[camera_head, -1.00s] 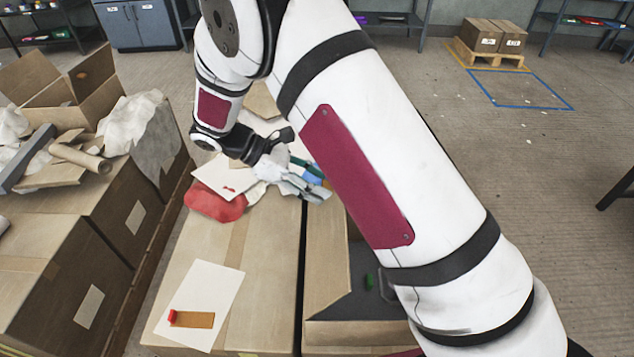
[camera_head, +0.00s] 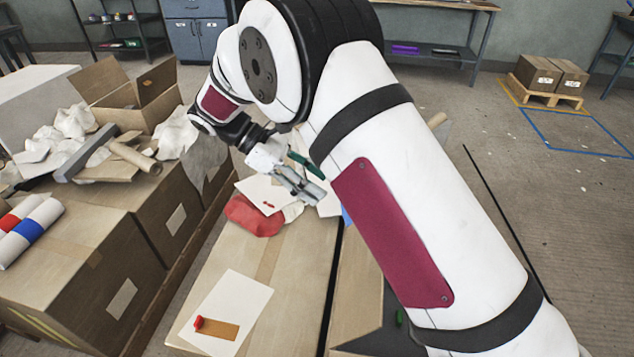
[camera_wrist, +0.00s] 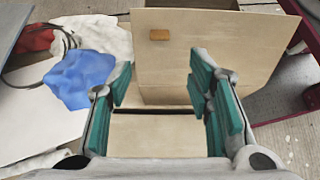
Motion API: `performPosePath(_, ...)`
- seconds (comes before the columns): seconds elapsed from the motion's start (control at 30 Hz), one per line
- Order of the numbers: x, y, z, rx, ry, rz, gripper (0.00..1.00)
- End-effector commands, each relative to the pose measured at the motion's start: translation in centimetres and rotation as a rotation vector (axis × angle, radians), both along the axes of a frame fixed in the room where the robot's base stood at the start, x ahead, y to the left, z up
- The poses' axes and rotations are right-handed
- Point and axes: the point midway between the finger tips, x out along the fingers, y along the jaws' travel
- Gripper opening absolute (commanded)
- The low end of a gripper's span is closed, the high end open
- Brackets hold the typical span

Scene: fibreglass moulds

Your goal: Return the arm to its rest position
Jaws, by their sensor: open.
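My gripper (camera_head: 303,177) is at the end of my white arm, which crosses the head view from lower right to upper left. It hangs over the far end of the cardboard boxes, near a red cloth (camera_head: 253,215) and white sheets. In the wrist view the two green-padded fingers (camera_wrist: 163,92) stand wide apart with nothing between them. Below and beyond them is a cardboard box (camera_wrist: 190,50) with a raised flap. Part of the area behind my arm is hidden.
A blue cloth (camera_wrist: 80,78) lies left of the fingers. A white sheet with a red-and-brown piece (camera_head: 217,328) lies on the near box. Floor at right is mostly clear.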

Motion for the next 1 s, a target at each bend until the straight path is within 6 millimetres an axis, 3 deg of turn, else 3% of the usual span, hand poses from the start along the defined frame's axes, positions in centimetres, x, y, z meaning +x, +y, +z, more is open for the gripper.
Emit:
performPosePath(0.23,0.0,-0.1,0.1,0.002,-0.001,-0.002,0.47)
performPosePath(0.37,-0.3,-1.0,1.8,0.03,-0.027,-0.03,0.47)
performPosePath(0.67,-4.0,-7.1,11.1,0.219,-0.202,-0.228,0.47)
performPosePath(1.0,-11.8,-13.6,19.5,0.436,-0.445,-0.499,0.47)
